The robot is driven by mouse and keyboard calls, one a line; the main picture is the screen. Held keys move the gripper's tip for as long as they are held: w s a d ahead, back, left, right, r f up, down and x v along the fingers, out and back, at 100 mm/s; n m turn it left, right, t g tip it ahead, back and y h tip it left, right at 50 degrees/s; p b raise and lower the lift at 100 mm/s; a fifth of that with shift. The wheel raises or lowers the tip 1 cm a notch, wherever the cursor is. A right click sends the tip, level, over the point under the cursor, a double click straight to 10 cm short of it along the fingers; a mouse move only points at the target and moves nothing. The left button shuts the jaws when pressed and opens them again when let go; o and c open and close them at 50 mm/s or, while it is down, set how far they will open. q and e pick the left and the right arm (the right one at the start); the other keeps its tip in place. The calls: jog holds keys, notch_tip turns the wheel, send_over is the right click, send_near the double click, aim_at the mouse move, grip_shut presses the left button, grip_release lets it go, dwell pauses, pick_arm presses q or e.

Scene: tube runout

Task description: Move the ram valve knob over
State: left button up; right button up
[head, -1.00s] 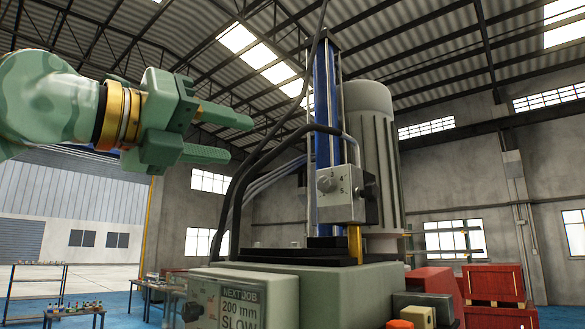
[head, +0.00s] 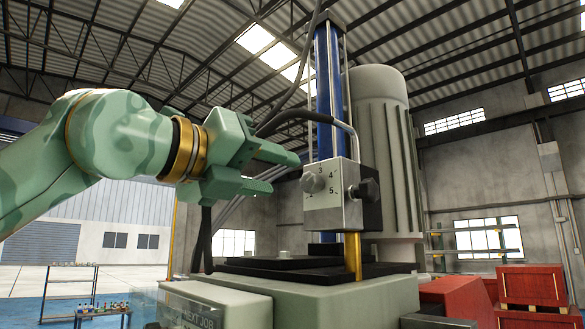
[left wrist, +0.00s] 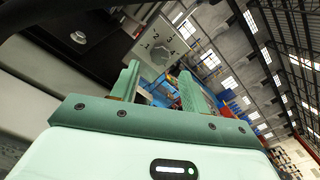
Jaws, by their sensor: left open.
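The ram valve is a silver-grey box (head: 326,212) on the blue column, with a numbered dial on its front face. Its round grey knob (head: 313,182) sits among the numbers; I cannot tell which number it points to. My left gripper (head: 284,173) is open and empty, just left of the knob, its fingers pointing toward it and apart from it. In the left wrist view, the knob (left wrist: 160,53) shows beyond and between the open fingers (left wrist: 158,82), near the upper end of the left finger. My right gripper is out of view.
A black knob (head: 370,189) sticks out from the valve box's right side. A large grey motor housing (head: 380,150) stands behind. Black hoses (head: 290,117) pass close above my left gripper. The green machine bed (head: 340,293) lies below.

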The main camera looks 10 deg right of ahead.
aim_at(306, 182)
pick_arm(q)
jog(key=p+x, duration=0.3)
jog(key=x, duration=0.2)
jog(key=shift+d+r+p, duration=0.1)
jog(key=shift+r+p, duration=0.05)
jog(key=shift+p, duration=0.25)
jog(key=shift+f+b, duration=0.2)
jog(key=shift+b, duration=0.15)
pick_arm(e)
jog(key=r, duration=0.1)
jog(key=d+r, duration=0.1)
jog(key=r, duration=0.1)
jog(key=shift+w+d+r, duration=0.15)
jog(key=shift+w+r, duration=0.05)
pick_arm(q)
jog(key=shift+w+d, duration=0.1)
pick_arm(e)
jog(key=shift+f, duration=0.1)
pick_arm(q)
jog(key=c, duration=0.8)
